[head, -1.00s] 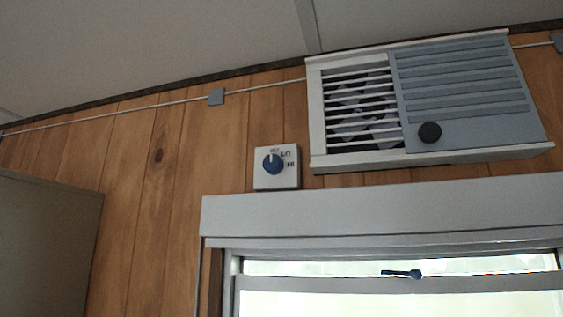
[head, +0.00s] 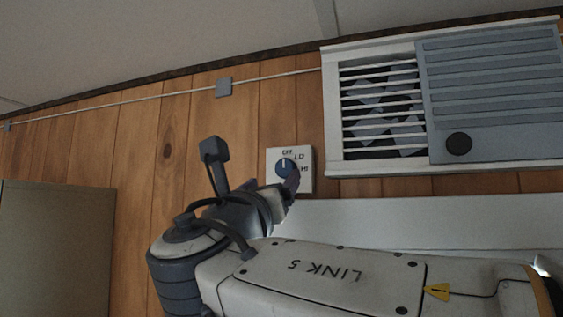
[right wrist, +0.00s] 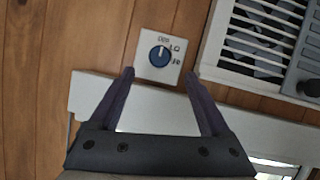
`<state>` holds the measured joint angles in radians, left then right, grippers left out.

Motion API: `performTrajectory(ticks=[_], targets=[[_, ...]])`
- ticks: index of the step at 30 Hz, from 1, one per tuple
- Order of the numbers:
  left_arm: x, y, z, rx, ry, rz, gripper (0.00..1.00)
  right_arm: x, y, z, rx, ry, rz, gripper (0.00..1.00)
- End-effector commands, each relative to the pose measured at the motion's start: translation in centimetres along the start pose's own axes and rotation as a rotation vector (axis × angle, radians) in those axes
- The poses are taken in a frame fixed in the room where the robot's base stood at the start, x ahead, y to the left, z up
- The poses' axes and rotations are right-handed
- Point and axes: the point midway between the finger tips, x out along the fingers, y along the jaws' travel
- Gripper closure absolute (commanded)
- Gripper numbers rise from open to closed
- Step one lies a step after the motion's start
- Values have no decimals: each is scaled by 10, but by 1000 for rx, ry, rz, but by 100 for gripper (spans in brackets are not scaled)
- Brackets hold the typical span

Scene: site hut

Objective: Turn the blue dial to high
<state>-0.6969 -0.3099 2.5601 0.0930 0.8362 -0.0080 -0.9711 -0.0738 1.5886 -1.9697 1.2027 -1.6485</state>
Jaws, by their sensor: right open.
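The blue dial (head: 284,166) sits on a white square plate (head: 305,155) on the wood wall. Its white pointer mark points up, toward the top label, which reads like OFF. Two more labels run down the right of the dial. In the right wrist view the dial (right wrist: 160,56) lies beyond and between the fingertips. My right gripper (right wrist: 163,75) is open and empty, its two fingers apart below the plate. In the head view my right gripper (head: 291,187) is at the plate's lower edge and partly covers it. My left gripper is not in view.
A white vent unit (head: 372,163) with slats, a grey sliding cover (head: 500,95) and a black knob (head: 459,144) is right of the dial. A white window header (head: 420,220) runs below. A cabinet (head: 55,245) stands at left. Bare wall lies left of the dial.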

Motion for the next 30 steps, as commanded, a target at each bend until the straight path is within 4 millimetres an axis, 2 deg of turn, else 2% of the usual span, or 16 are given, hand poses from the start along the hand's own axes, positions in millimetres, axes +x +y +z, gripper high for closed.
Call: performTrajectory(ticks=[1,3,12,18,26,29,30], targets=[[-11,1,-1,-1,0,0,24,12,-2,4,-4,2,-3,19],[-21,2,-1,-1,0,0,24,26,-2,5,-5,2,-4,19],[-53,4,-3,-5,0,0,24,76,-1,2,0,4,-1,19],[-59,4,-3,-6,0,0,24,88,0,-1,2,3,2,19],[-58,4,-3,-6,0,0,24,88,0,-2,3,3,2,19],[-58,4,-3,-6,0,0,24,88,0,-2,3,3,2,53],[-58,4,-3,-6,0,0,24,88,0,-2,3,3,2,69]])
